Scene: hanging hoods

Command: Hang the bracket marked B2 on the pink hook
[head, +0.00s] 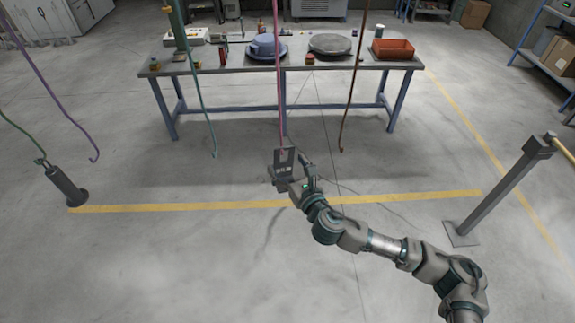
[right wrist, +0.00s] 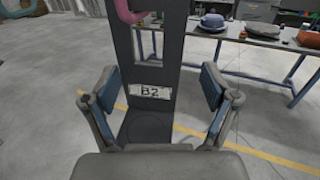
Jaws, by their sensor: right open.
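The bracket marked B2 (right wrist: 149,108) is a dark grey upright plate with a window near its top and a white label. It also shows in the head view (head: 284,160), at the lower end of the pink hook (head: 278,85). In the right wrist view the curved end of the pink hook (right wrist: 132,12) is at the top of the plate, by the window; whether it bears the weight I cannot tell. My right gripper (right wrist: 158,98) is open, with one blue-padded finger on each side of the plate and gaps between. My left gripper is not in view.
Purple (head: 65,105), teal (head: 205,110) and brown (head: 347,105) hooks hang nearby. A workbench (head: 230,72) with a blue tub and a red bin (head: 393,49) stands behind. A dark cylinder (head: 66,185) is at left, a post (head: 505,185) at right.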

